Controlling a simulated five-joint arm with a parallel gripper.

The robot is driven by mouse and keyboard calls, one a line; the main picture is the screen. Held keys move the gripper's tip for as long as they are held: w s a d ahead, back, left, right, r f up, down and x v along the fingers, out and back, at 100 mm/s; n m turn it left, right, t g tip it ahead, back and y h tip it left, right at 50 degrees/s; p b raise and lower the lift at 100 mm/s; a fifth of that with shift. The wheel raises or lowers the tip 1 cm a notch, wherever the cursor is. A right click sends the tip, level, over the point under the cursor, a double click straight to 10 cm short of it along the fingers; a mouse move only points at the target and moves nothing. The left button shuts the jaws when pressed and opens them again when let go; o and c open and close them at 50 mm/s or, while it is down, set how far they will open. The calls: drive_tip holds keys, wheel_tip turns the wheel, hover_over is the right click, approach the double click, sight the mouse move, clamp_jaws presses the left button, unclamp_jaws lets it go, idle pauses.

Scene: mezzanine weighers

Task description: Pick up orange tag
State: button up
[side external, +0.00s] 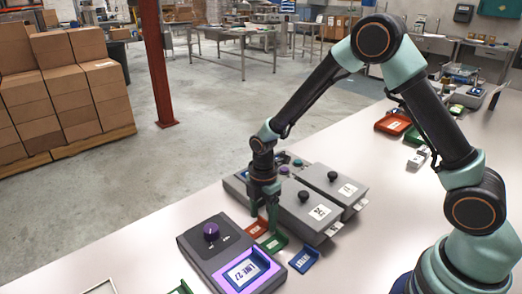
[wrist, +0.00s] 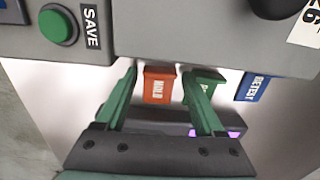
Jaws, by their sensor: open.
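The orange tag (wrist: 158,87) lies on the white bench, with white lettering on its face. In the side view it shows as a small red-orange piece (side external: 256,230) near the dark weigher. My gripper (side external: 263,219) points down at it and is open. In the wrist view my gripper's green fingers (wrist: 160,82) stand on either side of the orange tag, with gaps visible. I cannot tell how high the fingertips are above the bench. A green tag (wrist: 209,77) lies just right of the orange one, partly hidden by the right finger.
A blue tag (side external: 304,259) lies further right. A dark weigher with a purple knob (side external: 211,231) stands at the front. Grey boxes with black knobs (side external: 307,211) stand close behind the tags. A red tray (side external: 393,123) sits further back; the bench between is mostly clear.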

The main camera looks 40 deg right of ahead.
drive_tip(key=shift+f, duration=0.3)
drive_tip(key=c, duration=1.1)
drive_tip(key=shift+r, duration=0.1)
